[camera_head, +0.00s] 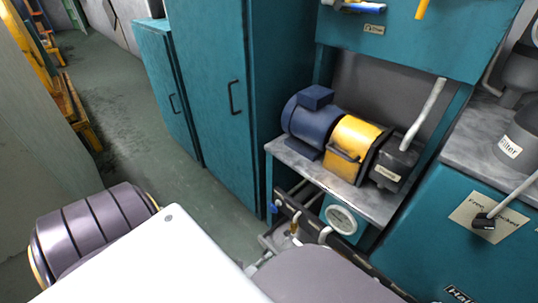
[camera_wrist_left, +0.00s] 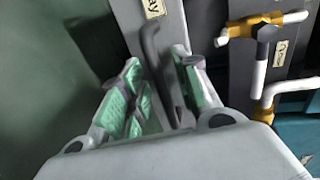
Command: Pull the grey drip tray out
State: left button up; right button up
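In the left wrist view, a dark curved handle (camera_wrist_left: 152,48) stands out from a grey front panel (camera_wrist_left: 128,18) with a partly readable label. The panel appears to be the front of the grey drip tray. My left gripper (camera_wrist_left: 158,60) has its green-padded fingers apart, one on each side of the handle. The handle lies between them, and I cannot tell whether either pad touches it. In the head view, the tray area low under the motor bench is mostly hidden by my arm, and the handle cannot be made out. My right gripper is in neither view.
A brass and white pipe valve (camera_wrist_left: 262,32) stands close right of the gripper. Teal cabinets (camera_head: 210,80) stand left, beside clear floor (camera_head: 140,125).

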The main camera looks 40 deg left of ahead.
aim_at(275, 253)
pick_arm(q)
jog(key=shift+r, duration=0.35)
dwell(0.3)
jog(key=shift+o, duration=0.3)
jog(key=shift+w+r, duration=0.2)
jog(key=shift+r, duration=1.3)
jog(key=o, duration=1.1)
notch_tip(275, 253, up, 3)
jog(key=shift+w+f, duration=0.1)
jog(key=shift+f, duration=0.05)
jog(key=shift+c, duration=0.2)
jog(key=shift+w+a+r, duration=0.1)
jog(key=shift+a+r, duration=0.05)
jog(key=shift+r, duration=0.85)
jog(key=shift+a+r, duration=0.1)
jog(key=shift+r, duration=1.05)
jog(key=shift+c, duration=0.8)
jog(key=shift+s+d+r, duration=0.1)
jog(key=shift+s, duration=0.15)
jog(key=c, duration=0.6)
jog(key=shift+s, duration=0.1)
jog(key=c, duration=0.4)
jog(key=shift+o, duration=0.3)
jog(key=shift+d+f, duration=0.1)
jog(key=shift+f, duration=0.2)
